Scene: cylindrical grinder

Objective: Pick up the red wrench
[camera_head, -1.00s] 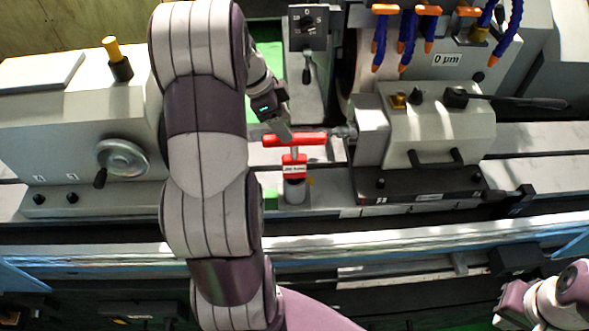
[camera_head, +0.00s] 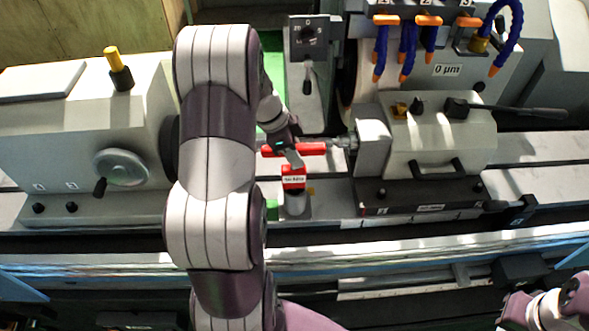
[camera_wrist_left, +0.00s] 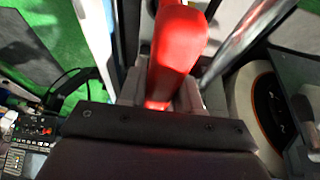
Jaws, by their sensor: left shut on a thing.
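The red wrench (camera_head: 312,149) shows in the head view as a red horizontal bar in front of the grinder's middle. Part of it is hidden behind my left gripper (camera_head: 293,158). The gripper's fingers lie across the bar, shut on it. In the left wrist view the red wrench (camera_wrist_left: 178,42) stands large and blurred between the fingers, which are mostly hidden by it. My right gripper is not in view; only part of my right arm shows at the bottom right.
A red labelled block (camera_head: 294,177) on a grey cylinder (camera_head: 297,202) stands just below the wrench. The workhead (camera_head: 440,140) is close on the right. A handwheel (camera_head: 121,167) is at the left. Blue coolant hoses (camera_head: 381,52) hang at the upper right.

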